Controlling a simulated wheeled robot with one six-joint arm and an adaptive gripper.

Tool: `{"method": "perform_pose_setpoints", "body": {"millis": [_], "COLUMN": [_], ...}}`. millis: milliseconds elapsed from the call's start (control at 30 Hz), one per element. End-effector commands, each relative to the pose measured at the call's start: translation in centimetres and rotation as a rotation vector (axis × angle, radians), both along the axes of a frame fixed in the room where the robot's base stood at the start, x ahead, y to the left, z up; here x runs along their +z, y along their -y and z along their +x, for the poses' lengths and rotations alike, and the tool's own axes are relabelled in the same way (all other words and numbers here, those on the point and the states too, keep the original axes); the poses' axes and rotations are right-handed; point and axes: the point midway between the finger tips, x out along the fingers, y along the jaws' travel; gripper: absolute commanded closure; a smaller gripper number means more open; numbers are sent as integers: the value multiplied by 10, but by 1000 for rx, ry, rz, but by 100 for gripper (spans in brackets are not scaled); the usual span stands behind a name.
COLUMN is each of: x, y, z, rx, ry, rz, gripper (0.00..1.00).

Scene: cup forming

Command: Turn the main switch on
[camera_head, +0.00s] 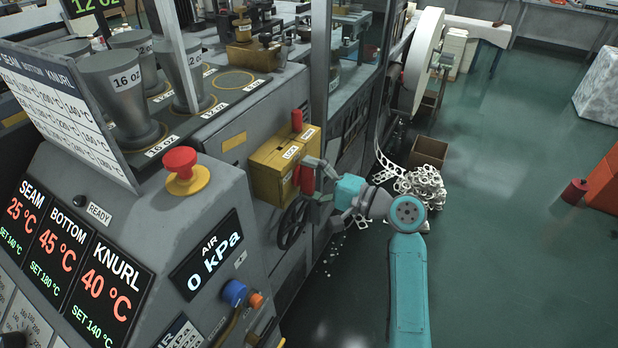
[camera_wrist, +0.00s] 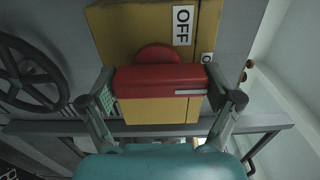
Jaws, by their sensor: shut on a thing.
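The main switch is a yellow box (camera_head: 270,170) on the side of the grey machine; it also fills the upper middle of the wrist view (camera_wrist: 120,35). A red handle (camera_wrist: 160,80) sticks out of its front, lying crosswise in the wrist view. An OFF label (camera_wrist: 183,25) is on the box above the handle, with part of another label to its right. My gripper (camera_head: 308,176) is at the front of the box. In the wrist view its two fingers (camera_wrist: 160,88) are shut on the handle, one at each end. The fingers hide part of the handle in the head view.
A black handwheel (camera_head: 293,222) is just below the box. A second red lever (camera_head: 297,121) stands above it. A red emergency button (camera_head: 181,162) and temperature displays are at the left. A cardboard box (camera_head: 428,152) and white scraps (camera_head: 422,184) lie on the floor behind my arm. The floor at right is mostly clear.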

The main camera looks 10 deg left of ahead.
Motion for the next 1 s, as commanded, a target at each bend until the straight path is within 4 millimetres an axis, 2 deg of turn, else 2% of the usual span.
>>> {"method": "perform_pose_setpoints", "body": {"millis": [167, 200, 233, 667, 833, 1000], "x": [-1, -1, -1, -1, 0, -1], "y": [1, 1, 1, 5, 27, 60], "z": [1, 1, 1, -1, -9, -20], "rx": [-3, -3, -3, -2, -4, -5], "ry": [-3, -3, -3, -1, 0, -1], "rz": [0, 0, 0, 0, 0, 0], "gripper": [45, 6, 0, 0, 0, 0]}}
